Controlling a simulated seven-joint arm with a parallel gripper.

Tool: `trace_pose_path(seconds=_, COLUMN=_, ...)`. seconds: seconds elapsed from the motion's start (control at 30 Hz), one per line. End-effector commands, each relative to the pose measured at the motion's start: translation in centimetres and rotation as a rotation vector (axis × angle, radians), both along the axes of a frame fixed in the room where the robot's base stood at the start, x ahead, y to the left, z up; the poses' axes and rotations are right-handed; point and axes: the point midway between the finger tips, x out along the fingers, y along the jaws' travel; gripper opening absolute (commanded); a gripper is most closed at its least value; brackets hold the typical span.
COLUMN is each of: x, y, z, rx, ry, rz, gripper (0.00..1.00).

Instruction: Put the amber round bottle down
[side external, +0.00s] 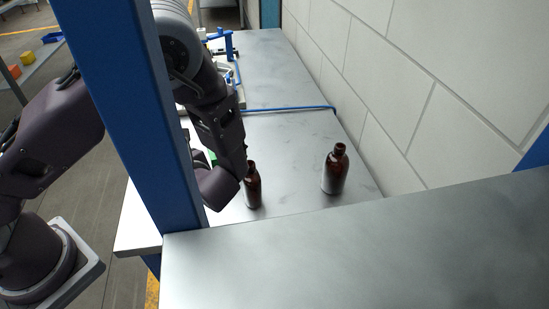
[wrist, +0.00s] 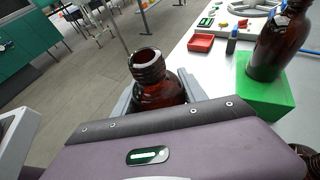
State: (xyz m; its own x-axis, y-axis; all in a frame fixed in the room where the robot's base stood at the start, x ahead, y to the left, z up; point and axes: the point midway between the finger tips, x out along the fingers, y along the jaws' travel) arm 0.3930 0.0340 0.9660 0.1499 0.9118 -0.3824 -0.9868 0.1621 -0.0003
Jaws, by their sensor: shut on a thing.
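An amber round bottle (wrist: 160,92) with an open, capless neck stands between the two grey fingers of my gripper (wrist: 157,97) in the wrist view. My gripper is shut on it. In the side external view this bottle (side external: 253,188) is upright beside my gripper (side external: 241,186), low over the grey table (side external: 285,125). I cannot tell whether its base touches the table. My wrist hides part of its left side.
Another amber bottle (side external: 335,170) stands upright to the right, near the wall. In the wrist view an amber bottle (wrist: 277,45) stands on a green block (wrist: 262,95), with a red tray (wrist: 201,42) behind. A blue post (side external: 130,100) stands in front. The table between the two bottles is clear.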

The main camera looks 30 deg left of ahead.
Motion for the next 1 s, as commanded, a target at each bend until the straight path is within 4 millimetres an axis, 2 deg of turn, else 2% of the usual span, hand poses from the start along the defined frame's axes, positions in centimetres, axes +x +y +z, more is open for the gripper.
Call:
trace_pose_path(seconds=0.1, x=0.0, y=0.0, z=3.1, rx=-0.004, ry=-0.005, rz=0.000, gripper=0.06)
trace_pose_path(seconds=0.37, x=0.0, y=0.0, z=7.9, rx=-0.003, ry=-0.004, rz=0.001, gripper=0.06)
trace_pose_path(seconds=0.57, x=3.4, y=-1.2, z=6.5, rx=0.001, ry=-0.001, rz=-0.043, gripper=0.06)
trace_pose_path(seconds=0.77, x=8.6, y=-2.8, z=5.0, rx=0.002, ry=-0.002, rz=-0.124, gripper=0.06)
trace_pose_path(seconds=0.87, x=12.5, y=-3.9, z=4.3, rx=0.002, ry=-0.004, rz=-0.197, gripper=0.06)
trace_pose_path(seconds=1.0, x=19.5, y=-5.9, z=4.0, rx=0.002, ry=-0.005, rz=-0.343, gripper=0.06)
